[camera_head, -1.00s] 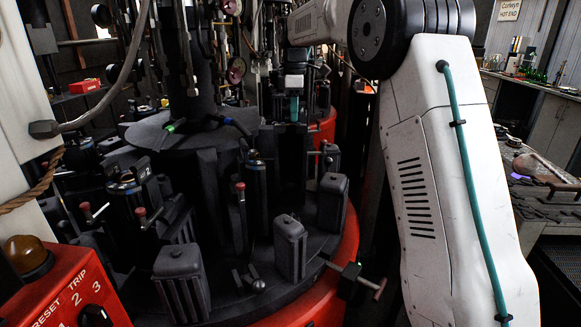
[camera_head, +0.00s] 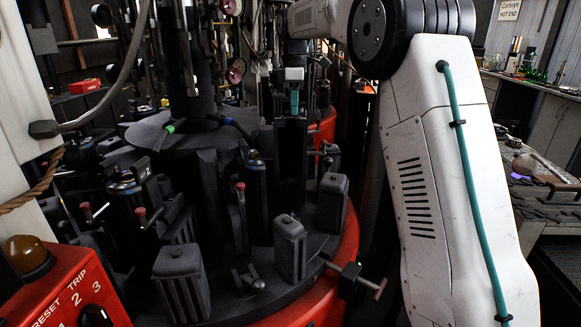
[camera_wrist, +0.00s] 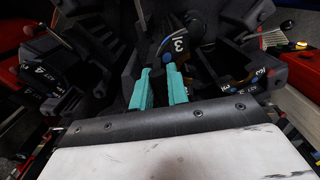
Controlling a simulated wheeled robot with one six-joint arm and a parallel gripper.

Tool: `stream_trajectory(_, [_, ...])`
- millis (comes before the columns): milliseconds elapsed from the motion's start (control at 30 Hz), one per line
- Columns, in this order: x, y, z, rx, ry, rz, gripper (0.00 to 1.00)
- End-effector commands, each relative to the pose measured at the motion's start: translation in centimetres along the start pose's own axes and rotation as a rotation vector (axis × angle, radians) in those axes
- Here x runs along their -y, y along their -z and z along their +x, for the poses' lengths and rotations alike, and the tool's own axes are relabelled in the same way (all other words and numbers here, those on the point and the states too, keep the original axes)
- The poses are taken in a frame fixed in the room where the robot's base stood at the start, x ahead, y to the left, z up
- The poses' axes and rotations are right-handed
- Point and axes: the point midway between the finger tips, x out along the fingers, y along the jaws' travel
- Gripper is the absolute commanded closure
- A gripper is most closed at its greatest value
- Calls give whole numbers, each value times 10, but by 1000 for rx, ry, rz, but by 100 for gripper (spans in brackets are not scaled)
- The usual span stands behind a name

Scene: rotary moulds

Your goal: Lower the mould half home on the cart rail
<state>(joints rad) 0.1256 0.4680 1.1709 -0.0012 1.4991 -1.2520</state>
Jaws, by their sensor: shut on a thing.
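My gripper (camera_head: 294,108) has teal fingers and shows at the upper middle of the head view, among the dark parts of the round machine. In the wrist view its two teal fingers (camera_wrist: 159,75) are close together, shut on a dark mould half (camera_wrist: 177,46) marked with a white 3. The mould half lies just past the fingertips, and the fingers hide part of it. Its underside and the rail below are hidden, so I cannot tell whether it touches the rail.
Labelled dark mould parts stand on the left (camera_wrist: 57,72) and right (camera_wrist: 240,75) of the wrist view. Dark blocks (camera_head: 290,248) and red-topped pins crowd the machine's red-rimmed table (camera_head: 335,283). A red control box (camera_head: 75,290) is at left, a cluttered bench (camera_head: 545,215) at right.

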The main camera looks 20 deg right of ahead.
Motion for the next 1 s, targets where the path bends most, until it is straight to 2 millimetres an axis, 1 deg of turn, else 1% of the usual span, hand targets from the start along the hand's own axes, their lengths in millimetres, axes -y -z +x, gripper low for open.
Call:
stream_trajectory(33, [0,0,-6,-3,-8,0,100])
stream_trajectory(1000, [0,0,-41,-3,-8,0,100])
